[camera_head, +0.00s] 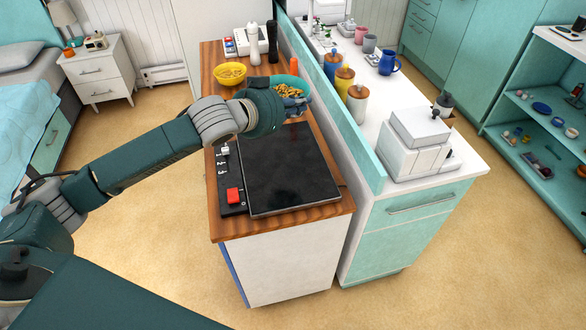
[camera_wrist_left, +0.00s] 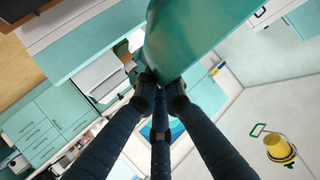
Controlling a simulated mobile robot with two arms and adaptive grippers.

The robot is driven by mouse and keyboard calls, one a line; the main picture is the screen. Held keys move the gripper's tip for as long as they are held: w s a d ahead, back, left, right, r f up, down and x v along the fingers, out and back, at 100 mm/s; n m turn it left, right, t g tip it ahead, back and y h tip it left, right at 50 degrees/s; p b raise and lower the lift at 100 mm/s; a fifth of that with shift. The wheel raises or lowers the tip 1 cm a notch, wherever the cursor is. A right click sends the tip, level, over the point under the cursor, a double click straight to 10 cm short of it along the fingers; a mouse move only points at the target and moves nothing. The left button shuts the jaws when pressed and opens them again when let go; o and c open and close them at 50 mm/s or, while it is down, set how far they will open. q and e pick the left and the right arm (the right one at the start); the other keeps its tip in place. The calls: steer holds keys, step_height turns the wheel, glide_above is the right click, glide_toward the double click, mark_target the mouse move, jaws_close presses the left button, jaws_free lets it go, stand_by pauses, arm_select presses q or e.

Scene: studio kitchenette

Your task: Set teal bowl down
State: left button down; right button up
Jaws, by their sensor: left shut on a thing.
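The teal bowl (camera_head: 305,84) holds small yellow-brown pieces and is at the far part of the wooden-topped counter (camera_head: 334,203), beyond the black hob. My left gripper (camera_head: 288,104) is shut on the near side of the bowl. In the left wrist view, the bowl's teal outside (camera_wrist_left: 195,35) fills the upper middle, and the fingers of my left gripper (camera_wrist_left: 160,84) meet at its edge. The bowl's underside is hidden in the head view, so I cannot tell whether it touches the counter. My right gripper is not in view.
A yellow bowl (camera_head: 230,73) stands left of the teal bowl. A white bottle (camera_head: 254,45), a dark bottle (camera_head: 272,42) and an orange bottle (camera_head: 294,66) stand behind. The black hob (camera_head: 288,172) is in front. A teal partition (camera_head: 335,110) rises along the right.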

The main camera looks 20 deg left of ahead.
arm_select(q)
step_height(320, 180, down, 20)
steer(key=shift+w+a+r+p, duration=0.1)
steer(key=shift+r+p, duration=0.15)
steer(key=shift+p, duration=0.4)
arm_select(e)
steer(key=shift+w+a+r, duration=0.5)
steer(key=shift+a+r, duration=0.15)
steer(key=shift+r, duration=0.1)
arm_select(q)
steer(key=shift+f, duration=0.15)
steer(key=c, duration=2.1)
jaws_free()
steer(key=shift+f, duration=0.1)
steer(key=shift+o, duration=1.2)
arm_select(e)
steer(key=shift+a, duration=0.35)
